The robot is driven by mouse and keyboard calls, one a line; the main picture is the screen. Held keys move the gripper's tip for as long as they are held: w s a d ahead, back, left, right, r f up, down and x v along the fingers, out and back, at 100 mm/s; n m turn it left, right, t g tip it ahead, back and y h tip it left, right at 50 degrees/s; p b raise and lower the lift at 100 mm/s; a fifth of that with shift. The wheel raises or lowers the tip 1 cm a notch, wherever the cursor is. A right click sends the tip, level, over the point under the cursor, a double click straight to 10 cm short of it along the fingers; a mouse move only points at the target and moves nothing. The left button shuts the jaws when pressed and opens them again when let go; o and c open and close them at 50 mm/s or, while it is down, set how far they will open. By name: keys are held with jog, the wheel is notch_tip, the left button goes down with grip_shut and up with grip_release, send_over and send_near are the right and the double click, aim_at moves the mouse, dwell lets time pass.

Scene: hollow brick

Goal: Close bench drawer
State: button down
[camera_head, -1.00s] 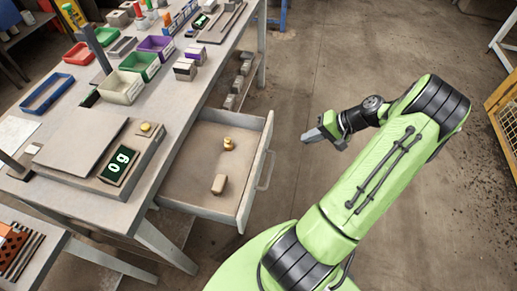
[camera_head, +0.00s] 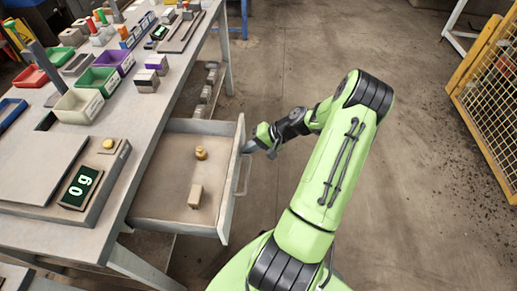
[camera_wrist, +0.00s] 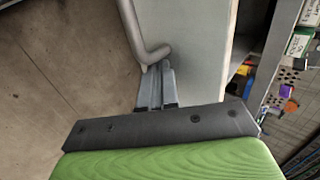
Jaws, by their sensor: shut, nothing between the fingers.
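The bench drawer (camera_head: 160,212) is pulled out from the bench (camera_head: 120,150), toward the right in the head view. A brass weight (camera_head: 201,153) and a small tan block (camera_head: 195,196) lie inside it. Its front carries a bar handle (camera_head: 243,175), which also shows in the wrist view (camera_wrist: 140,30). My gripper (camera_head: 248,147) is at the far end of the drawer front, close to the handle. In the wrist view my gripper (camera_wrist: 155,72) has its fingers together, at the bent end of the handle and beside the drawer front (camera_wrist: 185,45). I cannot tell whether they touch.
Coloured bins (camera_head: 80,105) and small blocks sit farther back. A yellow mesh fence (camera_head: 490,95) stands at the right. The floor (camera_head: 410,160) right of my arm is clear.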

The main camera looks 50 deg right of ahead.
dwell(0.3)
send_over(172, 153)
jog(key=shift+s+d+p, duration=0.1)
jog(key=shift+d+p, duration=0.15)
jog(key=shift+p, duration=0.2)
jog(key=shift+a+r, duration=0.1)
jog(key=shift+r, duration=0.1)
